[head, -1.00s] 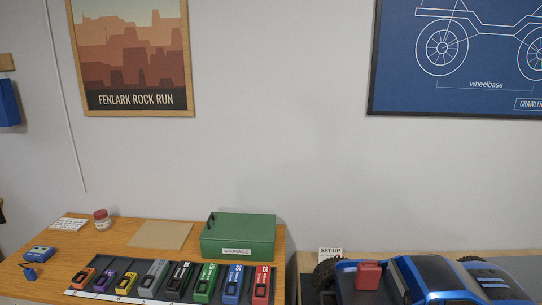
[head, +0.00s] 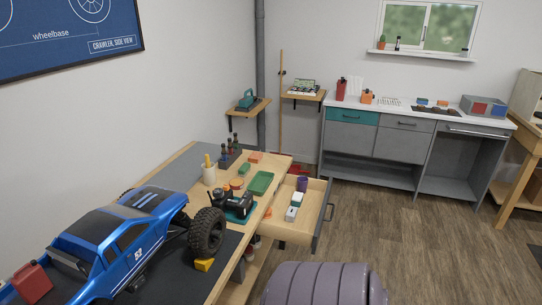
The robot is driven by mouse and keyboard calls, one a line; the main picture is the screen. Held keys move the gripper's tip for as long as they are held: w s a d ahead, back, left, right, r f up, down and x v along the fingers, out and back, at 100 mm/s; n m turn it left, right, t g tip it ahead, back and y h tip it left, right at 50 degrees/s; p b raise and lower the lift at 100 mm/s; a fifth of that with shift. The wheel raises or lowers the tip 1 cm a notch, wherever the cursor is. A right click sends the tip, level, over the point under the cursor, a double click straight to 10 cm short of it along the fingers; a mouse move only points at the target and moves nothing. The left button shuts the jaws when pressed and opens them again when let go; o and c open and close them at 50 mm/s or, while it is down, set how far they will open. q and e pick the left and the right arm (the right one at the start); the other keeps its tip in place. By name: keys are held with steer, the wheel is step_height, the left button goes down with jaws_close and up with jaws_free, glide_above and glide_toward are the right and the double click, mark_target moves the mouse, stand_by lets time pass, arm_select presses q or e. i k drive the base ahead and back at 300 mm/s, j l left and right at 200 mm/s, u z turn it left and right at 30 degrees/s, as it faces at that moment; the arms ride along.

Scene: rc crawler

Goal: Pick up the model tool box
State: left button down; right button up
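A teal case with a handle (head: 246,99) sits on a small wall shelf (head: 250,107) in the back corner. I cannot tell for sure which of the two is the model tool box. Neither of my grippers is in view.
An open drawer (head: 317,213) juts from the workbench, holding small items. A green tray (head: 261,183) lies on the bench top. A grey cabinet counter (head: 400,114) stands at the back. A ribbed purple-grey object (head: 325,285) is in the foreground. The wooden floor (head: 420,240) at right is clear.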

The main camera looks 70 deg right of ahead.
mark_target(291, 213)
steer(key=z, duration=2.5)
steer(key=i+l+u, duration=0.65)
steer(key=l, duration=0.25)
steer(key=i+l+u, duration=0.35)
steer(key=l, duration=0.15)
steer(key=i+l+u, duration=0.25)
steer(key=l+u, duration=0.15)
steer(key=l, duration=0.2)
steer(key=i+l+u, duration=0.15)
steer(key=l+u, duration=0.2)
steer(key=l, duration=0.3)
steer(key=i+l+u, duration=0.1)
steer(key=l+u, duration=0.25)
steer(key=l, duration=0.35)
steer(key=l+u, duration=0.4)
steer(key=l, duration=0.3)
steer(key=l+u, duration=0.2)
steer(key=l, duration=0.2)
steer(key=l+u, duration=0.25)
steer(key=l, duration=0.2)
steer(key=l+u, duration=0.2)
steer(key=l, duration=0.2)
steer(key=k+l+u, duration=0.2)
steer(key=l, duration=0.2)
steer(key=l+u, duration=0.2)
steer(key=l, duration=0.2)
steer(key=k+l+u, duration=0.45)
steer(key=l, duration=0.25)
steer(key=i, duration=0.05)
